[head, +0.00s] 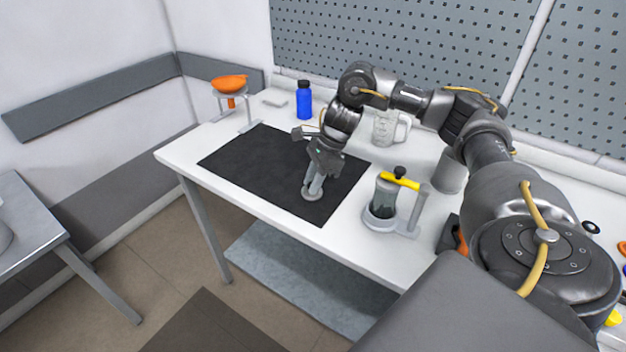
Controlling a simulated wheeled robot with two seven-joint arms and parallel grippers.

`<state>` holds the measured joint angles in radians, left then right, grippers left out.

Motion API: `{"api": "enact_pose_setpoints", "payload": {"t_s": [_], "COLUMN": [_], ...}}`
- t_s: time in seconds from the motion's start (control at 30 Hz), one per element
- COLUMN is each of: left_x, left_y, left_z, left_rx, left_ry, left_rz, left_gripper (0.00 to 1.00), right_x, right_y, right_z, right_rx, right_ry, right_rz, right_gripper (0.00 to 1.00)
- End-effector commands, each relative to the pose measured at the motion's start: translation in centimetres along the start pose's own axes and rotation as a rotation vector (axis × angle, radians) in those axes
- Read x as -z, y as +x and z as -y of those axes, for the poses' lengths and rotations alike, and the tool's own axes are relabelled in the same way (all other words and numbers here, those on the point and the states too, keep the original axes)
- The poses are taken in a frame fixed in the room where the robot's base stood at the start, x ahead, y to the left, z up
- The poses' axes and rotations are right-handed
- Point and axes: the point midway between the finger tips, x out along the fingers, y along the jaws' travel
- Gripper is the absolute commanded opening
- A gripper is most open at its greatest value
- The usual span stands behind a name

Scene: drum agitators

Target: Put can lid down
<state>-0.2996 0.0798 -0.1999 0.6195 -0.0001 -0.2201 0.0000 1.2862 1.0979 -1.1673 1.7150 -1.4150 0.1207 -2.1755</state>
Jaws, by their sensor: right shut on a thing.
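My right gripper (315,186) reaches down over the black mat (250,165) on the white table. It is shut on a small grey round lid (313,195). The lid is low over the mat's front right part. I cannot tell whether it touches the mat. The fingers hide part of the lid. A grey metal can (449,172) stands at the right, partly behind my right arm; its top is hidden. My left gripper is not in view.
A dark cylinder with a yellow bar and black knob stands in a grey holder (380,218) right of the mat. A blue bottle (304,102), a clear jug (385,128) and an orange funnel on a stand (229,83) are at the back. The mat's left part is clear.

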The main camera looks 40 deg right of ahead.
Motion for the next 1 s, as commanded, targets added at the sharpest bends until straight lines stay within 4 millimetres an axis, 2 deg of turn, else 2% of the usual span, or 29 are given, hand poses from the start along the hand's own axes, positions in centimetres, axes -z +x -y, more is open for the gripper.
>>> {"api": "enact_pose_setpoints", "payload": {"t_s": [0.13,0.17,0.33,0.57,0.73,0.87,1.0], "left_x": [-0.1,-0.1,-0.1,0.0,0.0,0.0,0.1], "left_y": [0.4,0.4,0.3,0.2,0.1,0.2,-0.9], "left_z": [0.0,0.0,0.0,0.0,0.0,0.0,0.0], "left_rx": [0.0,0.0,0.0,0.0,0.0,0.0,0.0], "left_ry": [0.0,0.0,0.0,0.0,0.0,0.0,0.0], "left_rz": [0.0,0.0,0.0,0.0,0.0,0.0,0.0], "left_gripper": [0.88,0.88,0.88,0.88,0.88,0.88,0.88], "right_x": [0.2,0.2,0.1,0.1,-0.1,-0.1,-0.2], "right_y": [0.5,0.4,0.3,0.3,-0.7,-3.0,-6.1], "right_z": [0.0,0.0,0.0,0.0,0.1,0.1,0.1], "right_rx": [-0.001,-0.001,-0.001,0.0,0.003,0.005,0.006], "right_ry": [0.0,0.0,0.0,0.0,0.0,-0.001,-0.001], "right_rz": [0.0,0.0,0.0,0.0,0.002,0.002,0.001], "right_gripper": [0.02,0.25,0.45,0.45,0.45,0.45,0.45]}}
